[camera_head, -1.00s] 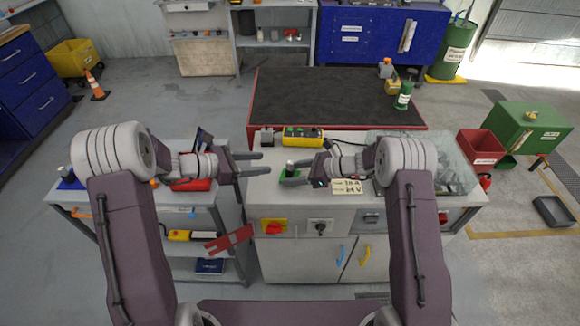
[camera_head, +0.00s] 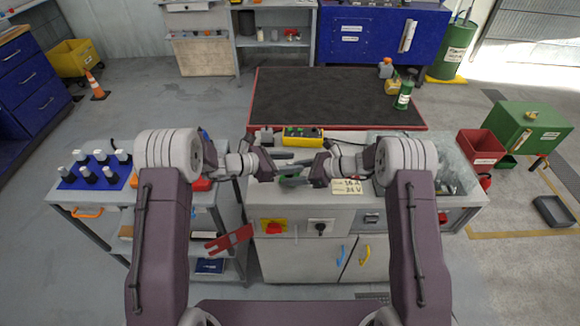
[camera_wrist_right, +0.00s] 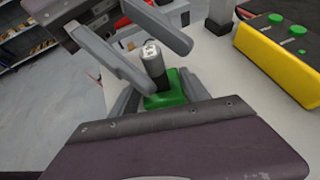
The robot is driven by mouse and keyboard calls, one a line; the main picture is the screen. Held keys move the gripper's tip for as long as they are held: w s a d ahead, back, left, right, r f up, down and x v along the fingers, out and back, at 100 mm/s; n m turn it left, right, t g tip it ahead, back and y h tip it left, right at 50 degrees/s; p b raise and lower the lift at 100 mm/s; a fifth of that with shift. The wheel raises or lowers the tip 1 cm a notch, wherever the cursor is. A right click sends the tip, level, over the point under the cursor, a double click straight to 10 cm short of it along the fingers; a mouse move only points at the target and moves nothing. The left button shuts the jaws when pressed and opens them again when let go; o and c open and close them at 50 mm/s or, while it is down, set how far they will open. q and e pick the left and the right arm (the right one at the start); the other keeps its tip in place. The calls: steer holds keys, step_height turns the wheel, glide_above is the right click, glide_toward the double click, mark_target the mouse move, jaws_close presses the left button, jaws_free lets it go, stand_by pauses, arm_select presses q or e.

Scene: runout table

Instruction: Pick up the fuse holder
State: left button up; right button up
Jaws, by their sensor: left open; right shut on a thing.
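The fuse holder (camera_wrist_right: 153,62), a dark upright cylinder with a silver cap, rises from a green block (camera_wrist_right: 167,97) in the right wrist view. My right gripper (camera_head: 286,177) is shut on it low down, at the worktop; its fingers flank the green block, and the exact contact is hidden. My left gripper (camera_head: 292,161) is open, its two fingers spread beside the upper part of the cylinder; they also show in the right wrist view (camera_wrist_right: 168,70). In the head view the grippers mostly hide the fuse holder.
A yellow box with green buttons (camera_head: 303,135) stands just behind the grippers. A small reading sign (camera_head: 346,186) is at the worktop's front. A clear-sided bin (camera_head: 455,170) is at right. Several similar capped pieces stand on a blue tray (camera_head: 68,184) on the left cart.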

mark_target(290, 162)
arm_select(q)
jaws_close()
step_height(290, 162, up, 10)
arm_select(e)
steer(key=o, duration=1.1)
steer(key=shift+c, duration=0.2)
steer(key=v, duration=1.1)
steer(key=shift+d, duration=0.15)
steer(key=shift+s+d+r, duration=0.1)
steer(key=shift+d+r, duration=0.05)
steer(key=shift+d, duration=0.15)
